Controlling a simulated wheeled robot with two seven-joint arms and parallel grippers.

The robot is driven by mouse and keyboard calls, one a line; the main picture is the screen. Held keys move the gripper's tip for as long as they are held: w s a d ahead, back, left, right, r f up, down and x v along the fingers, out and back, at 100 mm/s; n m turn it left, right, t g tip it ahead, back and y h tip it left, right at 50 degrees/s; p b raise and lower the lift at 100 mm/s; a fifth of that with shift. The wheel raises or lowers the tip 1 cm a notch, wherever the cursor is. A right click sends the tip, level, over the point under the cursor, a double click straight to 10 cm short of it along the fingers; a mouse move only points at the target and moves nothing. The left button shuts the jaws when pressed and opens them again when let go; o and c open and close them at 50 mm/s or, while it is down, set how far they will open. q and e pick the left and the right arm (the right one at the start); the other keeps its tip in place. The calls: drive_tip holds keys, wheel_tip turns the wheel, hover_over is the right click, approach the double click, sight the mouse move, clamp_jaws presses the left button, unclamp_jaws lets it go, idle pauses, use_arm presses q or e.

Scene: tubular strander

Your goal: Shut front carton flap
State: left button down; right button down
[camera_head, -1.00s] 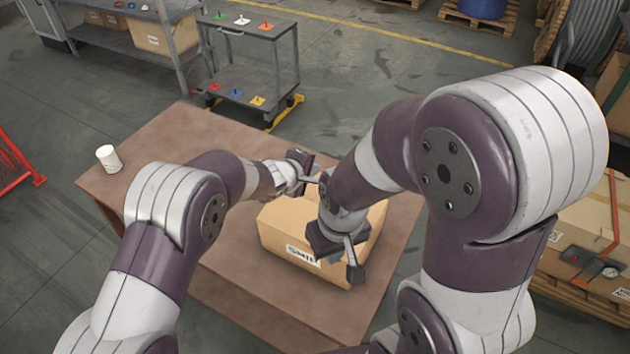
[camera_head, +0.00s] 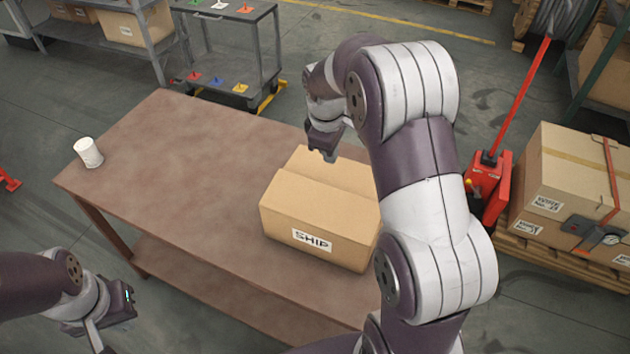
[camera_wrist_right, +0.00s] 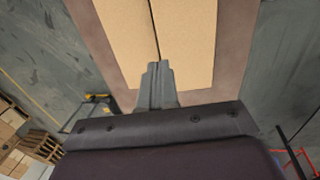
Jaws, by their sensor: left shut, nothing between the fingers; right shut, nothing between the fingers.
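The carton (camera_head: 285,228), with a SHIP label on its front side, stands on the brown table. Its top shows two panels, a front flap (camera_head: 315,198) and a back flap (camera_head: 310,165); both look flat or nearly flat. In the right wrist view a thin dark seam runs between two tan flaps (camera_wrist_right: 188,45). My right gripper (camera_head: 325,155) is shut and empty over the back part of the carton; its fingertips (camera_wrist_right: 157,68) lie in line with the seam. Contact is unclear. My right arm hides the carton's right end. My left gripper (camera_head: 95,335) is shut and empty, off the table's front-left.
The table (camera_head: 180,160) is clear left of the carton except for a white cup (camera_head: 88,152) near its left edge. A grey cart (camera_head: 225,60) stands behind. A red pallet jack (camera_head: 490,185) and a large box on a pallet (camera_head: 570,185) are at the right.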

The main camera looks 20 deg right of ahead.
sight(332, 189)
drive_tip(key=f+p, duration=0.1)
drive_tip(key=f, duration=0.3)
drive_tip(key=w+d+f+p, duration=0.1)
drive_tip(key=f, duration=0.3)
drive_tip(key=f+p, duration=0.1)
drive_tip(key=f, duration=0.4)
drive_tip(key=shift+w+d, duration=0.3)
drive_tip(key=shift+w, duration=0.05)
drive_tip(key=shift+r, duration=0.1)
drive_tip(key=shift+p, duration=0.35)
drive_tip(key=shift+w+d+f+g+y+p, duration=0.2)
drive_tip(key=shift+f+g+y+p, duration=0.3)
drive_tip(key=shift+p, duration=0.45)
drive_tip(key=shift+d+f+b, duration=0.1)
drive_tip(key=shift+f+b, duration=0.35)
drive_tip(key=shift+f, duration=0.15)
drive_tip(key=shift+w+f+g+y, duration=0.1)
drive_tip(key=shift+g+y, duration=0.2)
drive_tip(key=shift+y, duration=0.2)
